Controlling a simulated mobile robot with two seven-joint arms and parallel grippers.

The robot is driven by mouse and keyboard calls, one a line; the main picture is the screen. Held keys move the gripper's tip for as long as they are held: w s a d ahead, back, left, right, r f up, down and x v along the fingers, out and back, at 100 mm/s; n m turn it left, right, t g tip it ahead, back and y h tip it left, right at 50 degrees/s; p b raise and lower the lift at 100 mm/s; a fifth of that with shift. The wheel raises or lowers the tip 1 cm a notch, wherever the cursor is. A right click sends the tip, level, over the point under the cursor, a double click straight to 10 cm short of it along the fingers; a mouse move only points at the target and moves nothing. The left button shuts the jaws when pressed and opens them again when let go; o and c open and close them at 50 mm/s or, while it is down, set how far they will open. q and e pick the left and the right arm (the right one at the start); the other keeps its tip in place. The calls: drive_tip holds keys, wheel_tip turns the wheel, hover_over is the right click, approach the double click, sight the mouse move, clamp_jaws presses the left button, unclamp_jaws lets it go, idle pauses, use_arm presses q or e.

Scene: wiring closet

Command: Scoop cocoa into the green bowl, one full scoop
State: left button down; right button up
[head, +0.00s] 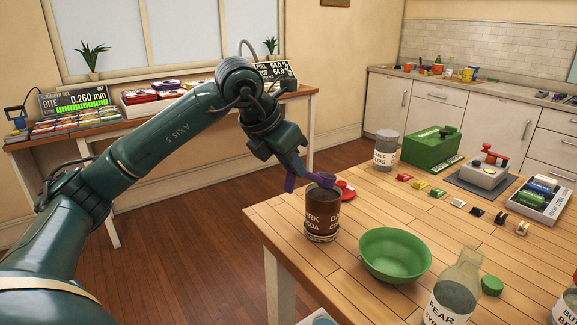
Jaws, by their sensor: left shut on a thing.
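A brown tin labelled dark cocoa (322,213) stands upright near the left edge of the wooden table. My left gripper (291,174) is above and just left of the tin, shut on a purple scoop (320,178). The scoop reaches over the tin's open top; whether it holds cocoa cannot be told. The green bowl (394,256) stands on the table to the right of the tin, and its visible inside looks empty. My right gripper is out of view.
A red lid (346,190) lies behind the tin. A bottle labelled pear syrup (453,288) and a green cap (491,285) are right of the bowl. A labelled jar (386,148), a green box (431,149) and small coloured pieces stand farther back. The table between tin and bowl is clear.

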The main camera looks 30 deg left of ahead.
use_arm(q)
drive_tip(key=shift+s+a+f+b, duration=0.15)
drive_tip(key=shift+f+b, duration=0.25)
drive_tip(key=shift+b, duration=0.6)
drive_tip(key=shift+s+f+t+b, duration=0.25)
drive_tip(key=shift+t+b, duration=0.15)
drive_tip(key=shift+b, duration=0.6)
drive_tip(key=shift+f+t+h+b, duration=0.3)
drive_tip(key=shift+f+b, duration=0.1)
drive_tip(key=shift+b, duration=0.7)
drive_tip(key=shift+s+a+f+b, duration=0.15)
drive_tip(key=shift+s+b, duration=0.1)
drive_tip(key=shift+b, duration=0.5)
drive_tip(key=b, duration=0.1)
drive_tip(key=t+b, duration=0.1)
drive_tip(key=shift+s+r+h+b, duration=0.2)
drive_tip(key=shift+s+h+b, duration=0.1)
drive_tip(key=shift+b, duration=0.05)
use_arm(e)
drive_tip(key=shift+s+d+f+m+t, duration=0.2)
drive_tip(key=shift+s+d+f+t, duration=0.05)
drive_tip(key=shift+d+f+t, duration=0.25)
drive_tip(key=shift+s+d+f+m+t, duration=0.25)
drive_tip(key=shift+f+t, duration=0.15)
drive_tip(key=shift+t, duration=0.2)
